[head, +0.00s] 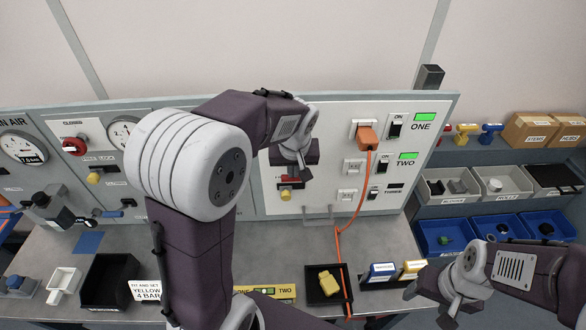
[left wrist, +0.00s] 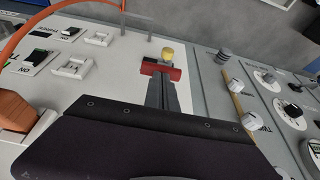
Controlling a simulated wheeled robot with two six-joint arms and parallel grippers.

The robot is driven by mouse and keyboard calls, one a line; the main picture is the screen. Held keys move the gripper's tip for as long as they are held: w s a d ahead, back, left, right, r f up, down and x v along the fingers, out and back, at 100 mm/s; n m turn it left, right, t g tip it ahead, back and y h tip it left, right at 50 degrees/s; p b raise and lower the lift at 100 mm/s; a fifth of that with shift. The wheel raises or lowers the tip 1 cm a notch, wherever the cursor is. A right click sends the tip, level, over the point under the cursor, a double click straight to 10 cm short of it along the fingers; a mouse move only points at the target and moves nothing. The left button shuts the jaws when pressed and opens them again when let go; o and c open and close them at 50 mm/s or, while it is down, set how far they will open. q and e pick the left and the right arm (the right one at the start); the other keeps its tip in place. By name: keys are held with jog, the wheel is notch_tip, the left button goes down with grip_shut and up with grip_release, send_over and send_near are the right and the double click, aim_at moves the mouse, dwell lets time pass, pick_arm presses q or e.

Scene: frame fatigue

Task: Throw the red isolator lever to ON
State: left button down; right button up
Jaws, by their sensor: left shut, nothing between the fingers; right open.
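The red isolator lever (head: 290,180) is on the lower part of the white panel, with a yellow knob (head: 285,195) at its lower end. In the left wrist view, where the panel appears upside down, the red part (left wrist: 174,73) and the yellow knob (left wrist: 167,53) lie just beyond my fingertips. My left gripper (head: 294,172) is shut and empty, just in front of the lever and partly covering it. I cannot tell whether it touches the lever. My right gripper (head: 427,304) is open and empty at the lower right, away from the panel.
An orange plug (head: 366,133) with a hanging orange cable (head: 354,212) is right of the lever, beside black switches (head: 395,127) and green lamps (head: 425,117). A black tray (head: 312,293) with a yellow block (head: 329,285) is on the bench below. Shelves with bins (head: 446,236) stand right.

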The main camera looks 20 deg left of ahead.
pick_arm(q)
jog(key=shift+s+r, duration=0.1)
jog(key=shift+s, duration=0.05)
notch_tip(320, 180, down, 2)
jog(key=shift+b, duration=1.05)
jog(key=shift+r, duration=0.2)
jog(key=shift+r+p, duration=0.1)
jog(key=shift+p, duration=0.2)
